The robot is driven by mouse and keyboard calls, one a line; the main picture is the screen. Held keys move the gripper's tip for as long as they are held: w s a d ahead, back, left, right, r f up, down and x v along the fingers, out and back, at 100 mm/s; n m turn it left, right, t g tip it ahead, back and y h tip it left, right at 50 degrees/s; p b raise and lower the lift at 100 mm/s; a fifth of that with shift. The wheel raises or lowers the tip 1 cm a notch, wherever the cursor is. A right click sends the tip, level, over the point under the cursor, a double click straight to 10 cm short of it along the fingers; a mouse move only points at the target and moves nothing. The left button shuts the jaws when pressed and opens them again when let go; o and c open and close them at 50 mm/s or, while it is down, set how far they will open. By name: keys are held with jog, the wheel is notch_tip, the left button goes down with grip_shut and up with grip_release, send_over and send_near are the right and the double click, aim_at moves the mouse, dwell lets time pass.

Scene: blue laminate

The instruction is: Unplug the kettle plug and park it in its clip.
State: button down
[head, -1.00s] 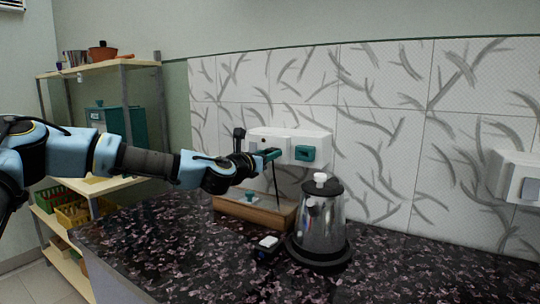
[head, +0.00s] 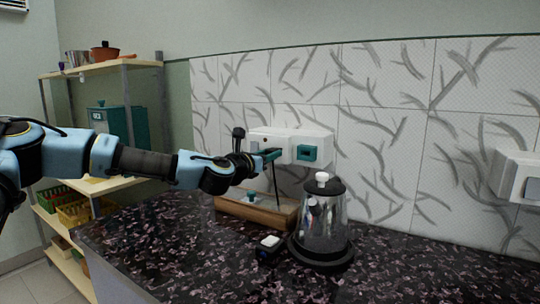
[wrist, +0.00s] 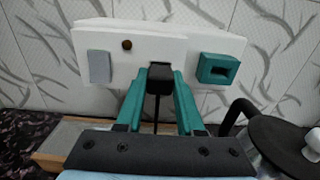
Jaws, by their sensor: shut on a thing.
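My gripper (wrist: 159,82) has teal fingers shut on a black plug (wrist: 160,77), with its black cord hanging down between them. In the head view my gripper (head: 272,155) is at the front of the white socket box (head: 284,136) on the tiled wall. The plug is at the lower middle of the box; I cannot tell whether its pins are in the socket. A teal block with a dark rectangular opening, apparently the clip (wrist: 230,62), is on the right of the box, clear of my fingers. It also shows in the head view (head: 307,147).
The kettle (head: 325,222), with a dark lid and white knob, stands right of my gripper. A wooden tray (head: 262,212) lies below the box. A small black device with a white top (head: 269,243) is in front. The dark speckled counter (head: 175,240) is clear at left.

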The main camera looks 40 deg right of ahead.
jog(key=shift+a, duration=0.15)
jog(key=shift+s+a, duration=0.15)
jog(key=shift+a, duration=0.25)
jog(key=shift+a, duration=0.2)
jog(key=shift+b+v, duration=0.35)
jog(key=shift+v, duration=0.85)
jog(key=shift+s, duration=0.15)
jog(key=s+d+b, duration=0.1)
jog(key=s+d, duration=0.3)
jog(key=s, duration=0.4)
dwell(0.9)
